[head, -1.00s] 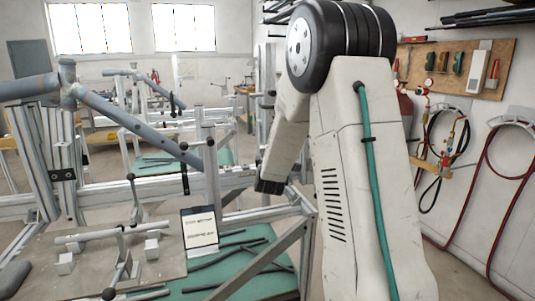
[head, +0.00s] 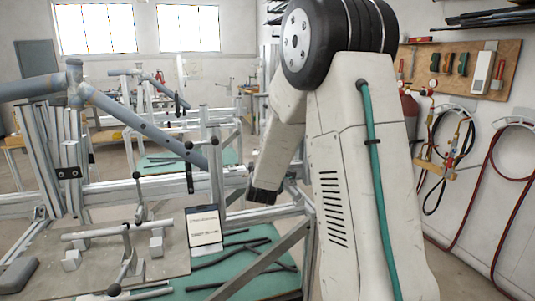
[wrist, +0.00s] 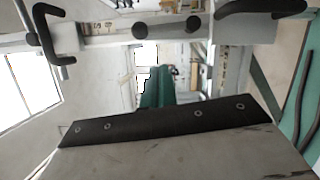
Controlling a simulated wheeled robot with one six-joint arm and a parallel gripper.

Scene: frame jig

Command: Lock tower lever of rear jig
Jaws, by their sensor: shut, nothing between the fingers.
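The near jig (head: 120,188) is an aluminium-profile frame at left, with a grey bicycle-like tube frame (head: 140,122) clamped on it. An upright black-handled lever (head: 189,170) stands at its right post. A second, similar jig (head: 150,106) stands farther back, with a small dark upright lever (head: 178,104). I cannot tell which lever is the task's tower lever. My gripper (head: 264,193) is shut and empty, pointing down to the right of the near jig's post, apart from the lever in the picture. The wrist view shows a black bent handle (wrist: 45,35) and black knobs (wrist: 193,25) on a metal bar.
A labelled sign (head: 203,226) stands beside a green mat (head: 235,262) with dark tubes. A grey plate (head: 95,262) with clamps lies at lower left. A diagonal metal brace (head: 265,262) runs below my gripper. Hoses (head: 490,170) hang on the right wall.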

